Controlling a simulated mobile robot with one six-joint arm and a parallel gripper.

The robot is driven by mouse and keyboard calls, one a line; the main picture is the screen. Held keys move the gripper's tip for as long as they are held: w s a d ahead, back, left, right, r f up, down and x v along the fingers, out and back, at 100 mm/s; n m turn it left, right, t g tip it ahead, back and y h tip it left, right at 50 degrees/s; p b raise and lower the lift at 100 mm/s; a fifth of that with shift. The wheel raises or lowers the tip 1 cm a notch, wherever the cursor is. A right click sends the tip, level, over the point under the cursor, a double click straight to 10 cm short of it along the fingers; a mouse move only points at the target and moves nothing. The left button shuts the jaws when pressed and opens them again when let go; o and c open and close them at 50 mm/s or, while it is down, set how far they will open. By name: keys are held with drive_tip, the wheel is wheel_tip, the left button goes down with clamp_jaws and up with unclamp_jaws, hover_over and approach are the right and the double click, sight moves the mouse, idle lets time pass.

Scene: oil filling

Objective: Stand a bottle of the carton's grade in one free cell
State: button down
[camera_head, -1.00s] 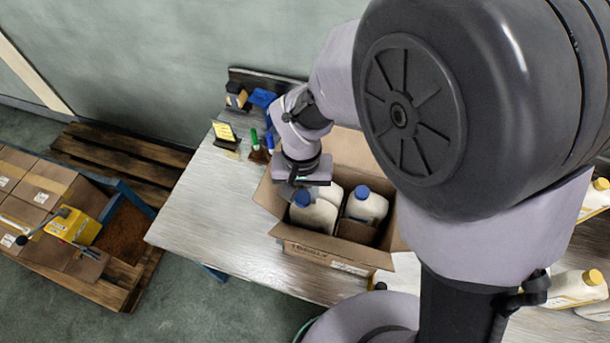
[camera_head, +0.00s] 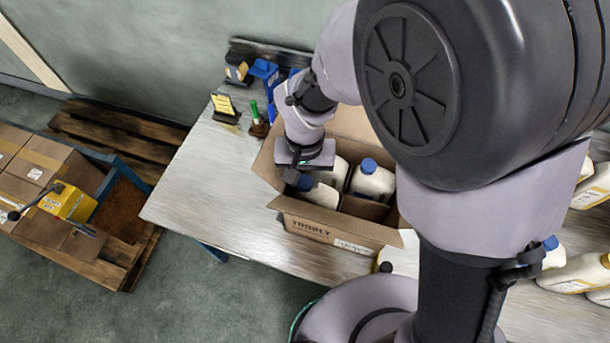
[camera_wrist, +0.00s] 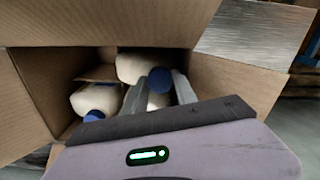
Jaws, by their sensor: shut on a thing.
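My gripper (camera_head: 293,177) is pointed down into the left side of the open cardboard carton (camera_head: 312,226). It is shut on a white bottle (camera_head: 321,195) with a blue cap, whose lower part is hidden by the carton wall. In the wrist view the two fingers (camera_wrist: 160,88) stand either side of that blue cap. A second white bottle (camera_head: 373,182) with a blue cap stands at the back right of the carton. Another white bottle (camera_head: 341,172) stands behind the held one, its cap hidden by my gripper. The front right cell (camera_head: 363,209) looks empty.
The carton's flaps are folded outward. White bottles (camera_head: 575,272) lie or stand at the right, partly behind my arm. The table (camera_head: 195,195) left of the carton is clear.

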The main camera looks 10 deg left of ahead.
drive_tip(key=shift+f, duration=0.1)
drive_tip(key=shift+f+b, duration=0.35)
drive_tip(key=shift+b, duration=0.1)
drive_tip(key=shift+f, duration=0.1)
drive_tip(key=c, duration=0.9)
unclamp_jaws()
